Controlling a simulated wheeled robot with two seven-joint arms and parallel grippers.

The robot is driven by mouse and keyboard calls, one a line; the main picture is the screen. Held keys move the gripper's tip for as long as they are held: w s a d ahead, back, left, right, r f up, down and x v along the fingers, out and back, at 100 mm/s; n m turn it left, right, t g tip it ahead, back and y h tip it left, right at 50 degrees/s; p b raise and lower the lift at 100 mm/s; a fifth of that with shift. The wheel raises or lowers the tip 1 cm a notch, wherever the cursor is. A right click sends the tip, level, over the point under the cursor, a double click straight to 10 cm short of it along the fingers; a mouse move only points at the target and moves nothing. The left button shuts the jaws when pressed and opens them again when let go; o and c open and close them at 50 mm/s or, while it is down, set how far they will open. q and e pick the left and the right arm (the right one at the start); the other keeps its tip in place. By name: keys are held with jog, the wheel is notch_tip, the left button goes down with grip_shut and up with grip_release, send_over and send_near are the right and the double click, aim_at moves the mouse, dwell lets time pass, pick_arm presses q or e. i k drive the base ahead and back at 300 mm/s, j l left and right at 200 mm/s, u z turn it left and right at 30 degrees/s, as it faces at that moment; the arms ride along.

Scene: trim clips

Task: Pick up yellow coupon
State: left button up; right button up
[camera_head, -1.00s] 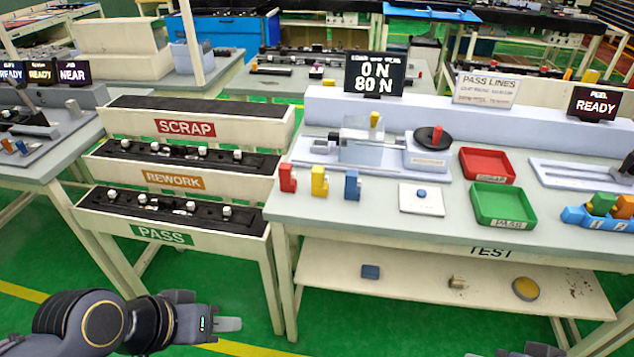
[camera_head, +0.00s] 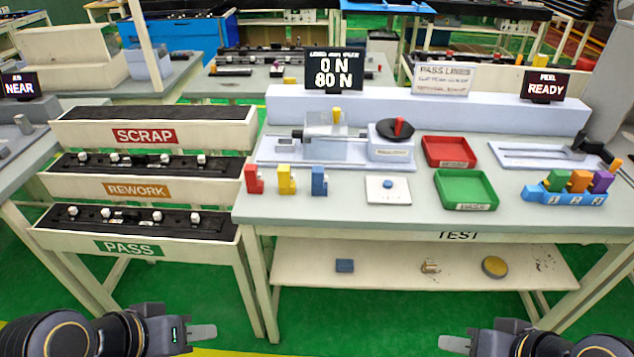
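The yellow coupon (camera_head: 286,180) stands upright on the front part of the test table (camera_head: 350,229), between a red coupon (camera_head: 253,180) and a blue coupon (camera_head: 319,181). My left gripper (camera_head: 204,332) is low in the view, in front of the rack and table and well apart from the yellow coupon. My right gripper (camera_head: 454,344) is low on the right, in front of the table's lower shelf. Both grippers show side-on, so their finger gap is hidden. Nothing is visibly held in either.
Behind the coupons is a test fixture (camera_head: 290,151) with a yellow-topped part. To the right are a white pad (camera_head: 387,197), a red tray (camera_head: 448,140), a green tray (camera_head: 496,190) and a blue holder (camera_head: 537,196) with coloured pieces. A three-tier rack (camera_head: 60,239) stands left.

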aim_at(287, 186)
jog(key=i+j, duration=0.15)
jog(key=j, duration=0.2)
jog(key=i+j, duration=0.2)
jog(key=j, duration=0.15)
jog(key=i+j, duration=0.15)
jog(key=j, duration=0.15)
jog(key=i+j+z, duration=0.1)
jog(key=j, duration=0.25)
jog(key=i+j, duration=0.4)
jog(key=j, duration=0.3)
